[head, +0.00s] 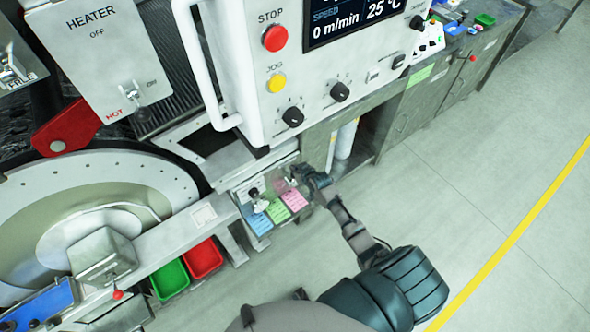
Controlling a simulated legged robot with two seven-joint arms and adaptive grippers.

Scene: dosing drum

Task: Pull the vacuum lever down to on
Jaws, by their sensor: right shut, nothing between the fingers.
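My right gripper (300,176) is shut and empty. It is in front of the right side of a small pale panel (243,190) low on the machine, under the big control box. On this panel a small lever or knob with a dark part (255,193) shows left of the gripper, apart from it. No vacuum label can be read, so I cannot tell for sure that this is the vacuum lever or its setting. The gripper hides part of the panel, and I cannot tell whether it touches it. My left gripper is out of view.
The control box (262,105) with its white handle (194,60) hangs above the gripper. Blue, green and pink notes (276,208) sit below the panel. Green (170,279) and red (204,259) bins stand lower left. Open floor (480,190) lies to the right.

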